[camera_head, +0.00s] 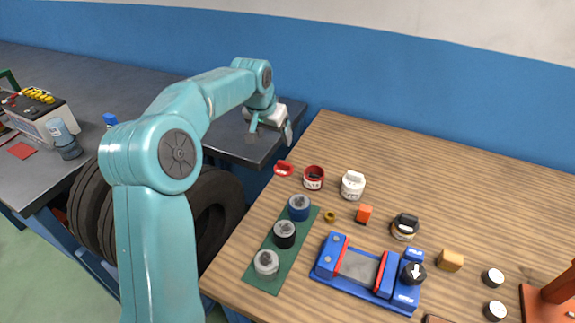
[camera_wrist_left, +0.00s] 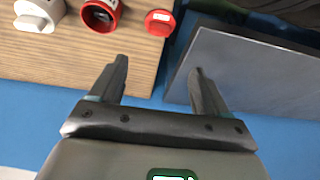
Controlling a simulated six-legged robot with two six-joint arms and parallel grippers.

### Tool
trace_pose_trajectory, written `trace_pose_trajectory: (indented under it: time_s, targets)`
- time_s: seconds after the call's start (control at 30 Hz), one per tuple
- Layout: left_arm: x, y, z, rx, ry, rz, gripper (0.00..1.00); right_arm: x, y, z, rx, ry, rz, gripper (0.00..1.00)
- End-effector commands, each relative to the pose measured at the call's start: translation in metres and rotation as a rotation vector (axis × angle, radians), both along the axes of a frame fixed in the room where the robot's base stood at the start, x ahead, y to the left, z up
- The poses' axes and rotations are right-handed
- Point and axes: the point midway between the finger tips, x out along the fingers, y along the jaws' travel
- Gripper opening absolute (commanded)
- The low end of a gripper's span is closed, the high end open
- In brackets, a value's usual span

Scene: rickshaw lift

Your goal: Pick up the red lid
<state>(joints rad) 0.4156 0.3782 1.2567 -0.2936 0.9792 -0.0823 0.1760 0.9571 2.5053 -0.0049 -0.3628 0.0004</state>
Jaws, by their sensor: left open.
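The red lid (camera_head: 284,168) lies on the wooden table near its left edge, just left of a red open jar (camera_head: 314,178). In the left wrist view the red lid (camera_wrist_left: 159,22) is beyond the fingertips, near the table edge, with the red jar (camera_wrist_left: 101,14) to its left. My left gripper (camera_head: 271,130) is open and empty, apart from the lid and above the corner where the two tables meet. Its two spread fingers also show in the left wrist view (camera_wrist_left: 160,66). My right gripper is out of view.
A white jar (camera_head: 353,185) stands right of the red jar. A green mat (camera_head: 262,270) with several dark and grey jars and a blue vise-like fixture (camera_head: 332,257) are nearer. A grey table (camera_head: 225,135) adjoins at left, with tyres below.

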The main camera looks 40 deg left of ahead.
Motion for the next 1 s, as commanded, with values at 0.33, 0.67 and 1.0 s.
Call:
trace_pose_trajectory:
  time_s: [0.33,0.67,1.0]
  targets:
    - [0.024,0.007,-0.071,-0.001,0.004,-0.001,0.77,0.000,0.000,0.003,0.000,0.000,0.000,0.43]
    - [0.039,0.007,-0.103,-0.002,0.004,-0.001,0.77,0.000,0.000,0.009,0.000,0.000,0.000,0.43]
    - [0.053,0.011,-0.132,0.000,0.000,0.000,0.77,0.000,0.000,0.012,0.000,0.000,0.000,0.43]
